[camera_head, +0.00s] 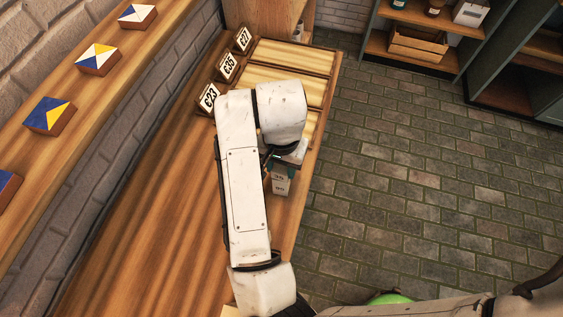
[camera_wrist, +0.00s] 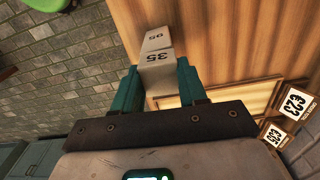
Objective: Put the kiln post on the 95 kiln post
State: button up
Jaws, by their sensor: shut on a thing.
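My gripper (camera_wrist: 160,84) has teal fingers shut on a pale grey kiln post marked 35 (camera_wrist: 157,62) in the wrist view. The kiln post marked 95 (camera_wrist: 157,38) is just beyond it, in line with it. In the camera_head view the 95 post (camera_head: 280,188) stands on the wooden bench near its right edge. The 35 post (camera_head: 280,177) is directly above it, between my fingers. The two look touching or nearly so; I cannot tell if there is a small gap. My arm hides part of the gripper from above.
The wooden bench (camera_head: 150,220) is bare left of my arm. Price cards (camera_head: 228,67) and shallow wooden trays (camera_head: 290,57) lie at its far end. Painted tiles (camera_head: 98,59) stand on a ledge at the left. The brick floor (camera_head: 400,180) drops away at the right.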

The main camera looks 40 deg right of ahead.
jog(key=shift+f, duration=0.2)
jog(key=o, duration=1.1)
jog(key=shift+r, duration=0.15)
